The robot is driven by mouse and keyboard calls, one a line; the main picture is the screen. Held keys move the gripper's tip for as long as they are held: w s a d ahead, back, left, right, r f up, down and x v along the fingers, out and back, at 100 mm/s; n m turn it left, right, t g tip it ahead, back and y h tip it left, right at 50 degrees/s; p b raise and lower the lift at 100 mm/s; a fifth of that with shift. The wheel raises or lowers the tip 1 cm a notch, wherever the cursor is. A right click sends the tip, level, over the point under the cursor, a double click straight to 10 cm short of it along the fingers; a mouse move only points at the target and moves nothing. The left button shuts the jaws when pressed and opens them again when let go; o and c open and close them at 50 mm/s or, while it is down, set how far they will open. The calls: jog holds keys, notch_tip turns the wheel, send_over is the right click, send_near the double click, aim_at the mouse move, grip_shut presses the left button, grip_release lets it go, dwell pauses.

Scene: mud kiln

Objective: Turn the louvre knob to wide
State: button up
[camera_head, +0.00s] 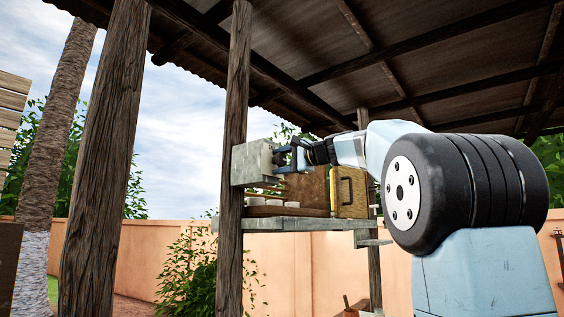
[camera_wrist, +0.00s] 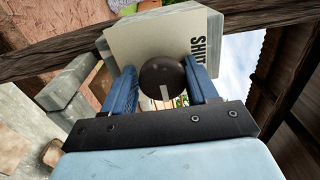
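The louvre knob (camera_wrist: 164,70) is a dark round knob with a pale pointer mark, seen in the wrist view. It stands on a pale panel (camera_wrist: 125,38) with the letters "SHU" readable sideways at its right; the rest of the label is hidden. The pointer mark is on the knob's lower side in the picture. My gripper (camera_wrist: 163,76) has one blue finger on each side of the knob, close to its edges. I cannot tell whether both fingers touch it. In the head view my gripper (camera_head: 284,157) is at the grey box (camera_head: 251,163) on the post; the knob is hidden there.
A wooden post (camera_head: 233,130) stands just left of the box. Below is a grey shelf (camera_head: 300,223) with several white round items (camera_head: 274,203) and a yellow panel with a dark handle (camera_head: 350,191). Another post (camera_head: 105,150) stands further left. A roof is overhead.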

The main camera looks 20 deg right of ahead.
jog(key=shift+o, duration=1.1)
jog(key=shift+s, duration=0.1)
jog(key=v, duration=1.3)
jog(key=shift+s+d, duration=0.2)
jog(key=shift+s, duration=0.05)
jog(key=s+a+f+n+g+h, duration=0.1)
jog(key=s+a+f+g+h, duration=0.2)
jog(key=f, duration=0.6)
jog(key=s+a+f+n+g, duration=0.1)
jog(key=s+a+f+n, duration=0.15)
jog(key=s+f, duration=0.45)
jog(key=s+a+f+n+g+h, duration=0.1)
jog(key=s+a+f+g+h, duration=0.15)
jog(key=f, duration=0.85)
jog(key=s+f+n+g+h, duration=0.1)
jog(key=s+f+n+h, duration=0.1)
jog(key=s+f, duration=0.5)
jog(key=s+f+n+g+h, duration=0.1)
jog(key=s+f+n+h, duration=0.2)
jog(key=s+f, duration=0.4)
notch_tip(320, 180, down, 8)
jog(key=shift+d+f+n, duration=0.1)
jog(key=shift+d+n, duration=0.2)
jog(key=shift+n, duration=0.45)
